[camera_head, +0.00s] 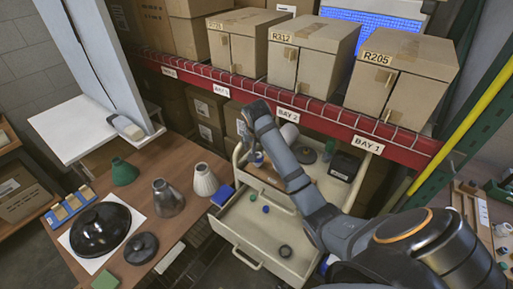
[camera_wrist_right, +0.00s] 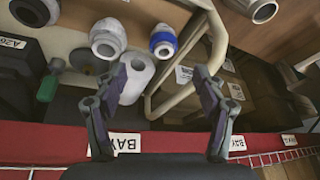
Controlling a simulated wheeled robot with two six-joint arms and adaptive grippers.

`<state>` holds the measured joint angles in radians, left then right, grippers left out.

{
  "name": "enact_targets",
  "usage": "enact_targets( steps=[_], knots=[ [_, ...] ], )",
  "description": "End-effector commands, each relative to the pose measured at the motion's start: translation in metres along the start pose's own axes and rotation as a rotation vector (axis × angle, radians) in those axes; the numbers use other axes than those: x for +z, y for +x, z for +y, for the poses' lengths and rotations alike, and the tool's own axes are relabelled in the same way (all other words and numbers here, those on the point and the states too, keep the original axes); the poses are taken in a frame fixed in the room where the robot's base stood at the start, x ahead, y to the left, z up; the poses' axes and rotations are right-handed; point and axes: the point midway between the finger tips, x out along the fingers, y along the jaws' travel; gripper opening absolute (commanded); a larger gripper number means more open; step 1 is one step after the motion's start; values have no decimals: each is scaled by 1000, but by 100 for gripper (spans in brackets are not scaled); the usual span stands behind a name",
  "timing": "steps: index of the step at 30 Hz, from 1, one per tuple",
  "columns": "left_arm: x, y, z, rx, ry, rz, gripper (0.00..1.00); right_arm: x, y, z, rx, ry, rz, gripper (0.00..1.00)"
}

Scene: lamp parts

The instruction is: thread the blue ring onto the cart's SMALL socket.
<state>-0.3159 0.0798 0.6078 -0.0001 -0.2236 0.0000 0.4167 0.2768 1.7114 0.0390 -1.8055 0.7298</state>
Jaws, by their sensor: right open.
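In the right wrist view, the blue ring (camera_wrist_right: 163,43) sits around a pale, round-ended socket (camera_wrist_right: 163,30). That socket looks narrower than the plain pale socket (camera_wrist_right: 108,38) to its left. How far down the ring sits cannot be told. My right gripper (camera_wrist_right: 160,75) is open, its fingers apart on either side of the view, with nothing between the tips and apart from the ring. In the head view my right gripper (camera_head: 249,138) is over the back of the cart (camera_head: 238,181), and a small blue patch (camera_head: 258,158) shows beside it. My left gripper is not in view.
A white roll (camera_wrist_right: 138,75) lies close to the right gripper's left finger. The cart's drawer (camera_head: 240,228) is open, holding small blue and green pieces and a dark ring (camera_head: 285,251). The red shelf beam (camera_head: 310,112) with boxes is close behind. Lamp parts stand on the left table (camera_head: 150,190).

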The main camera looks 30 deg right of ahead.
Motion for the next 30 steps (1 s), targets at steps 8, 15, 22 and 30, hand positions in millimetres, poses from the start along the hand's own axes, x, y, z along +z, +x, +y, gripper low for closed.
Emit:
enact_targets(
  steps=[8,15,22,30],
  knots=[
    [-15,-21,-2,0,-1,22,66,0,54,0,2,0,-4,71],
    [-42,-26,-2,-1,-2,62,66,0,82,0,1,0,-2,71],
    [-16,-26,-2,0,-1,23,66,0,86,0,-1,0,0,71],
    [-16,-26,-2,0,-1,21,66,0,86,0,-1,0,0,43]
  ],
)
